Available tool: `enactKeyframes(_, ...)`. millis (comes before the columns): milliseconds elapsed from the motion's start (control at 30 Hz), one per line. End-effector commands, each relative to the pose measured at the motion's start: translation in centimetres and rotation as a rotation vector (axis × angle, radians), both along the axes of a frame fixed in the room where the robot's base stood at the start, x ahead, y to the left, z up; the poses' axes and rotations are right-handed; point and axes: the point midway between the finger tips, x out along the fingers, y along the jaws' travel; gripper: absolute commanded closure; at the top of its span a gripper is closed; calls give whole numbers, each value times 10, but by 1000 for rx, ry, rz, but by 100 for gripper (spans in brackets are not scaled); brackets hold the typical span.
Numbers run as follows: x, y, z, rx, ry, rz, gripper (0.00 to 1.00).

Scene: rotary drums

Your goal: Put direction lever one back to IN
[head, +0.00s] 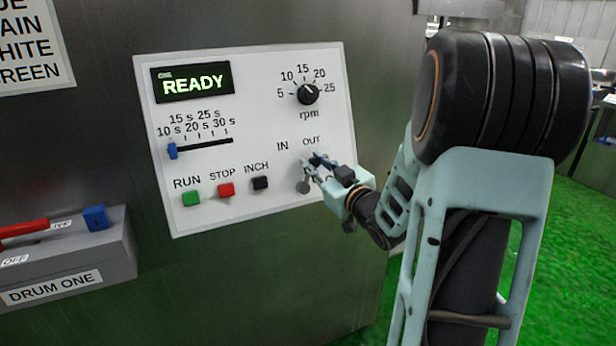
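The direction lever's grey round base (303,187) shows on the white control panel (245,222), below the words IN and OUT. My gripper (312,164) is at the lever, just under the word OUT. Its fingers and dark tips cover most of the lever. The lever's exact tilt is hidden, and I cannot tell whether the fingers touch it or are closed on it. The arm reaches in from the right.
The panel has a READY display (193,82), rpm knob (308,94), blue time slider (172,151), and green RUN (191,198), red STOP (226,189) and black INCH (260,183) buttons. A grey DRUM ONE box (120,262) juts out at lower left.

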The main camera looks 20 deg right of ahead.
Motion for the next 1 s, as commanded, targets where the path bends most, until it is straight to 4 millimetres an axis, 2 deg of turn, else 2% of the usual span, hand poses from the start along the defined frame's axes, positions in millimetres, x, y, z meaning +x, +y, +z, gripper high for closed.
enactKeyframes(167, 0, 1, -1, -1, 1, -1, 96)
enactKeyframes(1000, -2, 36, -5, 1, 8, 2, 96)
